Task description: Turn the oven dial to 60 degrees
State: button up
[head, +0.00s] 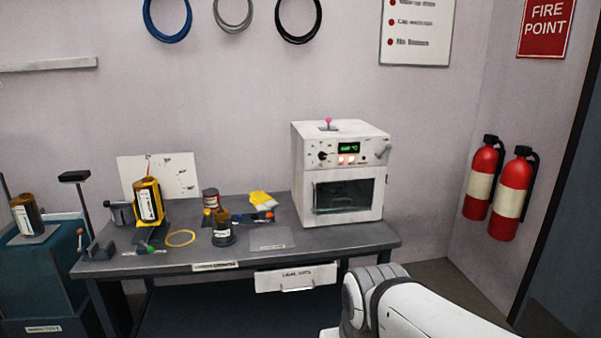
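The white oven (301,190) stands at the right end of the grey workbench. Its front panel carries a black dial (323,156) at the left, with small marks around it that are too small to read. A green lit display (348,148) and red-lit switches (346,160) sit to the right of the dial. The oven door (343,196) with its dark window is closed. A white link of my arm shows at the bottom right, below and in front of the bench. My gripper is out of view, and nothing of mine is seen touching the dial.
The workbench (180,262) holds amber bottles (221,217), a yellow ring (181,238) and yellow gloves (263,199) left of the oven. A labelled drawer (296,278) fronts the bench. Fire extinguishers (482,180) hang on the right wall. The space before the oven's panel looks clear.

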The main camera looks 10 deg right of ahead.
aim_at(322, 155)
jog(key=u, duration=0.45)
jog(key=i, duration=1.3)
jog(key=z, duration=0.5)
